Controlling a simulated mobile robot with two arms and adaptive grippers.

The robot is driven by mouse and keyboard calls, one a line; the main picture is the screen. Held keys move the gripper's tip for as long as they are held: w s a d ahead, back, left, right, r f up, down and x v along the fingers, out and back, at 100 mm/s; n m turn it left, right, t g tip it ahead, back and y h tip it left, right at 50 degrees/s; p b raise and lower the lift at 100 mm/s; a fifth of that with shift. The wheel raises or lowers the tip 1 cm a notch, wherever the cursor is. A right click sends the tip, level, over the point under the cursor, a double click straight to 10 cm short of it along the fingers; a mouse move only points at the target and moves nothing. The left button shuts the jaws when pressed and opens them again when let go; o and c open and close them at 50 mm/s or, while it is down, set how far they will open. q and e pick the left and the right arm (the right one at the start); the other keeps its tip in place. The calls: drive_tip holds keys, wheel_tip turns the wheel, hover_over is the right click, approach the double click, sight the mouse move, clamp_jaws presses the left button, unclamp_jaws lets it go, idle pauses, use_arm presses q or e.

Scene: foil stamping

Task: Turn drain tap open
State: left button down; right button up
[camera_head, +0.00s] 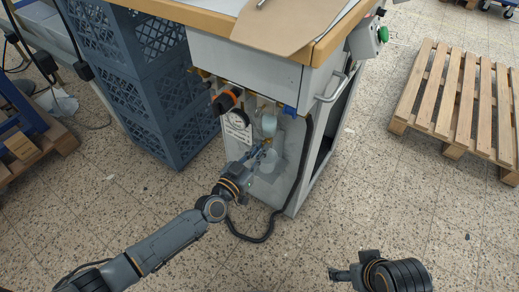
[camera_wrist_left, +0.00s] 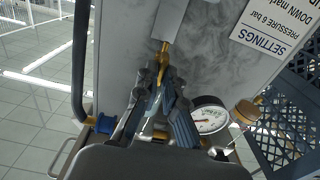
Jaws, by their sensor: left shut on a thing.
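My left gripper (camera_head: 258,153) reaches to the air unit on the side of the grey cabinet (camera_head: 235,62). In the left wrist view its fingers (camera_wrist_left: 163,78) are closed together around the lower part of a small brass-coloured tap (camera_wrist_left: 165,48). A grey block (camera_wrist_left: 172,18) adjoins the tap. In the head view the tap is mostly hidden by the fingers, just below a pale round bowl (camera_head: 268,125). How far the tap is turned cannot be told. My right gripper (camera_head: 340,274) is low at the right, away from the cabinet; its finger opening is unclear.
A pressure gauge (camera_wrist_left: 210,117) sits close beside the left fingers. An orange-and-black knob (camera_head: 226,101) is above it. A black hose (camera_head: 250,238) loops on the floor. Blue crates (camera_head: 140,75) stand left; a wooden pallet (camera_head: 455,95) lies right. The floor at front is clear.

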use_arm(q)
drive_tip(key=shift+n, duration=0.4)
drive_tip(key=shift+w+a+f+n+b, duration=0.1)
drive_tip(key=shift+n+b, duration=0.5)
drive_tip(key=shift+n, duration=2.25)
drive_tip(key=shift+s+f+n+b, duration=0.1)
drive_tip(key=shift+n+b, duration=0.45)
drive_tip(key=shift+n, duration=2.25)
drive_tip(key=shift+w+a+f+n+b, duration=0.1)
drive_tip(key=shift+n+b, duration=0.5)
drive_tip(key=shift+n, duration=2.25)
use_arm(e)
drive_tip(key=w+a+r+t+y, duration=0.1)
drive_tip(key=w+a+t, duration=0.2)
drive_tip(key=w, duration=0.6)
drive_tip(key=shift+r+t, duration=0.35)
drive_tip(key=shift+t, duration=0.65)
drive_tip(key=shift+w, duration=0.1)
use_arm(q)
drive_tip(key=c, duration=1.5)
unclamp_jaws()
drive_tip(key=shift+o, duration=0.2)
